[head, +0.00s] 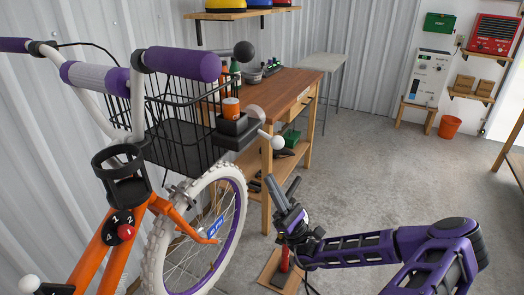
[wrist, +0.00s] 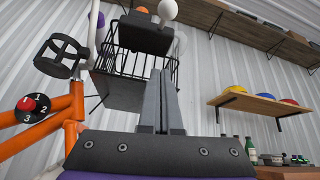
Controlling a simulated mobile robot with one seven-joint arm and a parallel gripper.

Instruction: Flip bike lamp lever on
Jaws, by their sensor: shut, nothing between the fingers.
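A dark box-shaped fitting (head: 236,135), which looks like the bike lamp, is at the front of the bike's basket. A lever with a white ball knob (head: 278,142) sticks out from its right side. In the wrist view the fitting (wrist: 145,38) is seen from below, with the white knob (wrist: 168,10) at its upper right. My gripper (head: 281,184) points upward below the knob, clear of the front wheel, and does not touch the lever. Its fingers (wrist: 161,74) are together and empty. Whether the lamp is lit cannot be told.
The orange bike has a white-tyred front wheel (head: 190,235), a wire basket (head: 185,110) and a numbered dial with a red knob (head: 125,232). A wooden workbench (head: 285,90) stands behind. An orange bucket (head: 449,126) is far right. The middle floor is open.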

